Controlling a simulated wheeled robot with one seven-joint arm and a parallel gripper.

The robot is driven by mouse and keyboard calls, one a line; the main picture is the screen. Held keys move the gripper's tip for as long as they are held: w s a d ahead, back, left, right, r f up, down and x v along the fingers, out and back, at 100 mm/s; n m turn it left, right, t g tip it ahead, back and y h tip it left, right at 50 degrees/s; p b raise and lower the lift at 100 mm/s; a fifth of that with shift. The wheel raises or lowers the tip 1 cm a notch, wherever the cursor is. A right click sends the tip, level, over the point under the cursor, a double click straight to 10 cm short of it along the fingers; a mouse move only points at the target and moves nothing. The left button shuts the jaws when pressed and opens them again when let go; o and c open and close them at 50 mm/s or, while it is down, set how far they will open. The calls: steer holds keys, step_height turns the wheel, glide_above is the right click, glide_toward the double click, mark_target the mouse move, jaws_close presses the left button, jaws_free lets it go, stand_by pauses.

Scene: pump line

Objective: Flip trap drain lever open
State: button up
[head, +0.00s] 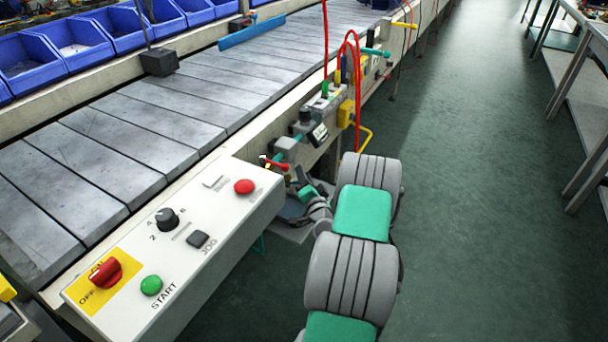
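A small red lever (276,164) sits on the side of the line, just beyond the control box's far corner. It looks like the trap drain lever, but no label on it is readable. It lies roughly level, below a grey cylindrical fitting (287,147). My gripper (298,184) is just below and to the right of this lever, low beside the line. The control box and my own wrist partly hide it. I cannot tell whether its fingers touch the lever or whether they are open or shut.
The control box (190,235) with knobs and buttons juts out at the front. A yellow fitting (346,113), red hoses (357,90), a teal handle (376,52) and a yellow handle (404,25) line the side farther back. The green floor (470,190) to the right is clear.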

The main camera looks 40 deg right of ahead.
steer(key=shift+c, duration=0.6)
jaws_close()
steer(key=shift+f, duration=0.1)
steer(key=n+y+b, duration=0.1)
steer(key=y+b, duration=0.1)
steer(key=w+n+t+y+b, duration=0.1)
steer(key=b, duration=0.1)
steer(key=shift+w+n+y, duration=0.1)
steer(key=shift+n+y, duration=0.2)
steer(key=shift+y, duration=0.1)
steer(key=shift+o, duration=0.6)
jaws_free()
